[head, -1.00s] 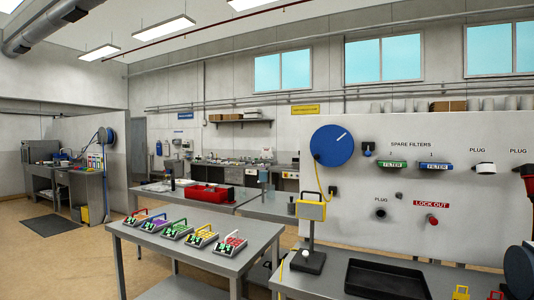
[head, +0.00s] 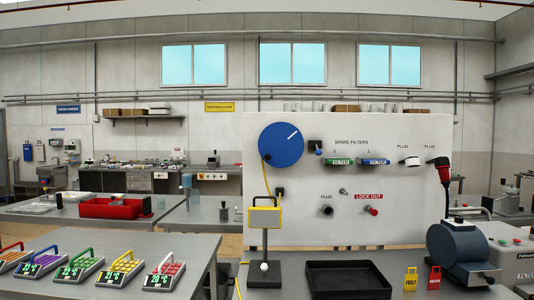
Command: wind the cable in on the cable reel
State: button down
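The cable reel (head: 281,145) is a blue disc on the upper left of the white panel, with a white line mark towards its upper right. A yellow cable (head: 264,175) leaves the reel's left side and hangs down towards a yellow-framed lamp box (head: 264,217) on a black stand. Where the cable ends is too small to tell. A black socket or plug (head: 280,192) with a yellow line sits on the panel below the reel. My gripper does not show in the head view.
A dark blue rounded machine (head: 460,250) stands at right. A grey table (head: 170,250) with several handled colour racks is at left.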

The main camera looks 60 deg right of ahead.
aim_at(280, 145)
jog(key=z, duration=0.7)
jog(key=i, duration=0.7)
jog(key=z, duration=0.8)
